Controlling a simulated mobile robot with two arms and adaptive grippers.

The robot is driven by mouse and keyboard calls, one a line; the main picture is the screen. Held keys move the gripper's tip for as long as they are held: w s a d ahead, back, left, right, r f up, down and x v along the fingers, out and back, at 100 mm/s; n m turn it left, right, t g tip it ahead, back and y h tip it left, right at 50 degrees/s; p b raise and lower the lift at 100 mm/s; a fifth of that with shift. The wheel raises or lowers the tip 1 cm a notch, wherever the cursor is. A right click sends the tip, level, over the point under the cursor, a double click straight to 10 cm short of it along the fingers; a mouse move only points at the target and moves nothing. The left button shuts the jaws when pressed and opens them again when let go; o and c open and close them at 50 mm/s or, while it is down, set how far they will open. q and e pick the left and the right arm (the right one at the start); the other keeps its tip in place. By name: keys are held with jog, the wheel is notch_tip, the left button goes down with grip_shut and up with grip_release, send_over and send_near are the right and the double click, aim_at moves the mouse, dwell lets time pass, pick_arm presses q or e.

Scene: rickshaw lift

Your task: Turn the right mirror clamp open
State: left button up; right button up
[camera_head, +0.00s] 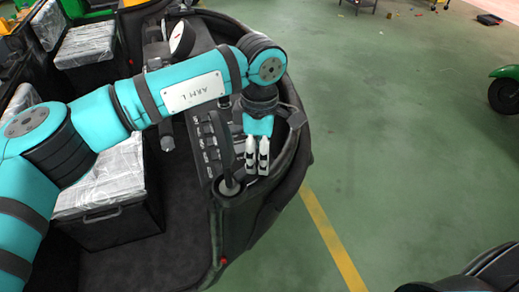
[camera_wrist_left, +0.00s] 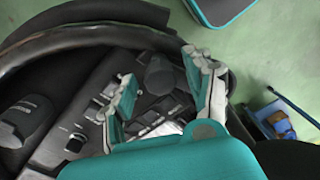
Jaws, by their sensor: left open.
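My left gripper (camera_head: 257,170) is over the dark dashboard (camera_head: 205,150) of the rickshaw, pointing down, with its two pale fingers apart. In the left wrist view the open left gripper (camera_wrist_left: 160,67) has a dark rounded knob (camera_wrist_left: 160,75) showing between its fingers; nothing is clearly held, and I cannot tell whether the fingers touch it. In the head view an upright dark stalk (camera_head: 222,145) with a round base (camera_head: 229,187) is just left of the fingers. I cannot tell which part is the right mirror clamp. My right gripper is out of view.
A dark curved rim (camera_head: 292,150) bounds the rickshaw's front. Plastic-wrapped seats (camera_head: 105,185) stand at the left. Rows of switches (camera_wrist_left: 95,110) lie beside the gripper in the left wrist view. Green floor (camera_head: 400,130) to the right is mostly clear, with a green wheeled vehicle (camera_head: 504,92) at its edge.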

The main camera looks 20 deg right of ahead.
pick_arm(q)
grip_shut()
jog(key=shift+f+n+b, duration=0.15)
jog(key=shift+n+b, duration=0.35)
jog(key=shift+b, duration=0.4)
jog(key=n+b, duration=0.4)
jog(key=shift+b, duration=0.35)
jog(key=n+b, duration=0.2)
jog(key=shift+n, duration=0.4)
jog(key=n+b, duration=0.4)
jog(key=n, duration=0.1)
jog(key=shift+n, duration=0.3)
jog(key=shift+r+n+b, duration=0.2)
jog(key=shift+n+b, duration=0.95)
jog(key=shift+n, duration=1.05)
grip_release()
jog(key=shift+s, duration=0.1)
